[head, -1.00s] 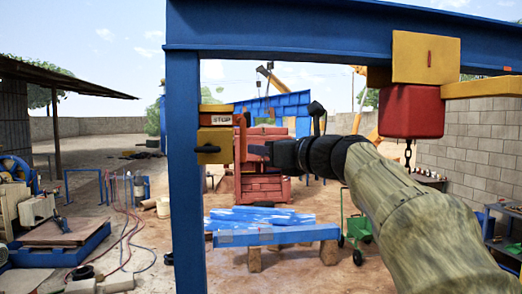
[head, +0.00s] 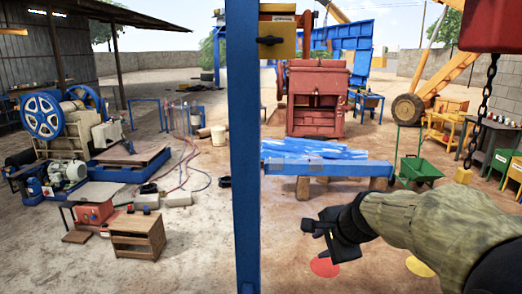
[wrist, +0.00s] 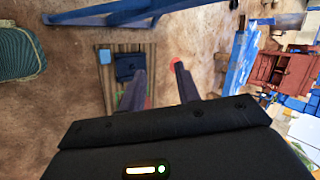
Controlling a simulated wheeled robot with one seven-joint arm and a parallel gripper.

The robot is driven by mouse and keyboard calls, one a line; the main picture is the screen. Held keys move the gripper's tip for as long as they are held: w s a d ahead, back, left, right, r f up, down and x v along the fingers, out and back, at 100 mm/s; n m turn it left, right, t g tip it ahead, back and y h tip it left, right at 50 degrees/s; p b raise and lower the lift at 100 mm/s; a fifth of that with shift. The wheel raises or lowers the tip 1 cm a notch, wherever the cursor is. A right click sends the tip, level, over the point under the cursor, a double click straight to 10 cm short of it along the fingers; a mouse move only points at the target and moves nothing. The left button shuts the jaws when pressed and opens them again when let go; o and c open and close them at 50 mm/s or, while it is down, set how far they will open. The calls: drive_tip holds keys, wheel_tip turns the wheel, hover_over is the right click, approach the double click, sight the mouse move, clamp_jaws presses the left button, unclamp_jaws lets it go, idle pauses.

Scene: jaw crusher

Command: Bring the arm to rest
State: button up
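My arm reaches in from the lower right of the head view, in a tan sleeve. My black gripper (head: 318,230) is low and to the right of the blue post, above the dirt ground. In the wrist view its two fingers (wrist: 160,72) stand apart with nothing between them. The gripper appears to touch nothing. A yellow switch box (head: 277,32) with a black handle is on the upper post, well above the gripper.
The blue post (head: 243,150) stands left of my arm. A blue beam (head: 300,168) on blocks and a red machine (head: 318,100) lie beyond. A green wheelbarrow (head: 420,168) and hanging chain (head: 484,100) are at right. A slatted wooden platform (wrist: 110,98) shows in the wrist view.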

drive_tip(key=s+f+n+g+h+b, duration=0.1)
drive_tip(key=s+f+n+g+b, duration=0.1)
drive_tip(key=s+f+n, duration=0.5)
drive_tip(key=s+f+n+g+h+b, duration=0.1)
drive_tip(key=s+f+n+g+b, duration=0.1)
drive_tip(key=s+f+n, duration=0.5)
wheel_tip(320, 180, down, 6)
drive_tip(key=shift+s+d+f+n+h, duration=0.2)
drive_tip(key=shift+s+d+n+h, duration=0.25)
drive_tip(key=shift+s, duration=0.35)
idle(1.1)
